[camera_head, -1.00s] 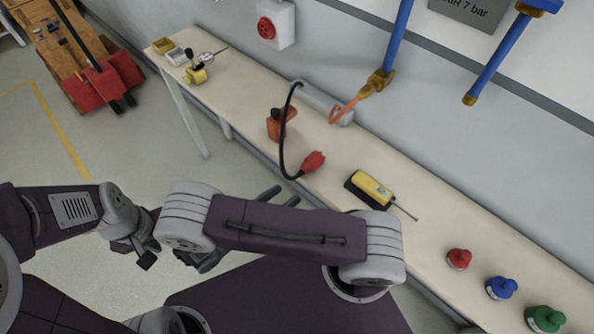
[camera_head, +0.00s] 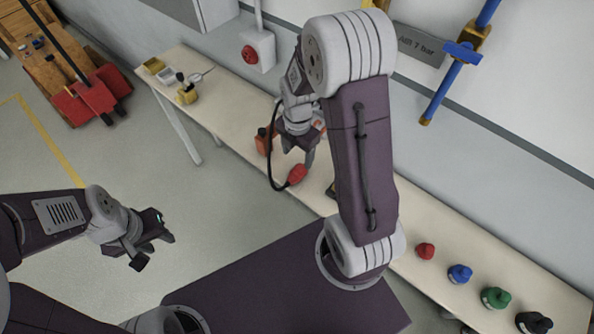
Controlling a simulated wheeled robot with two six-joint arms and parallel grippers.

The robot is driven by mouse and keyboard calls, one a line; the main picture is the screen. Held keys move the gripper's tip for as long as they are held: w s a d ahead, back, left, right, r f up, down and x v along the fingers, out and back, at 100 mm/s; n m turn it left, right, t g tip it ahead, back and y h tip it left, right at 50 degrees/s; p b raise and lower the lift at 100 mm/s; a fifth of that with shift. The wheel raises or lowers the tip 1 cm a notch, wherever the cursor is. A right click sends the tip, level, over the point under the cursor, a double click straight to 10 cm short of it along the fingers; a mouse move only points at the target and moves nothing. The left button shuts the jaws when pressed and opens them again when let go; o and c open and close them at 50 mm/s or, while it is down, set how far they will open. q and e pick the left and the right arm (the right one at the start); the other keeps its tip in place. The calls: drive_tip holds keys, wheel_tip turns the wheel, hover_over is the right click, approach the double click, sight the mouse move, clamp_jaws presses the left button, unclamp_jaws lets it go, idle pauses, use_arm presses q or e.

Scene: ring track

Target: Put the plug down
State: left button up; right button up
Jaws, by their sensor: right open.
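The red plug (camera_head: 297,175) lies on the bench near its front edge. A black cable (camera_head: 270,168) loops from it up past an orange box-like tool (camera_head: 263,141), which is partly hidden. My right gripper (camera_head: 294,153) is open just above and behind the plug in the picture, its fingers pointing down. No hold on the plug shows; whether a fingertip touches it I cannot tell. My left gripper (camera_head: 154,250) is open and empty over the floor, left of the bench.
The long bench (camera_head: 450,225) runs along the wall. Red (camera_head: 426,251), blue (camera_head: 460,274), green (camera_head: 496,298) and black (camera_head: 533,323) capped items stand at its right end. A red wall socket (camera_head: 249,55) is above. My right arm hides the bench's middle, including most of the yellow tool.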

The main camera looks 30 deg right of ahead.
sight(297, 171)
wheel_tip(297, 171, down, 4)
drive_tip(key=shift+r, duration=0.25)
drive_tip(key=f, duration=0.4)
drive_tip(key=shift+s+a+f, duration=0.15)
drive_tip(key=shift+s+a, duration=0.05)
drive_tip(key=shift+s, duration=0.05)
drive_tip(key=shift+w+d+f, duration=0.1)
drive_tip(key=shift+f, duration=0.4)
clamp_jaws()
wheel_tip(297, 171, up, 10)
drive_tip(key=shift+r+p, duration=0.1)
drive_tip(key=shift+p, duration=0.25)
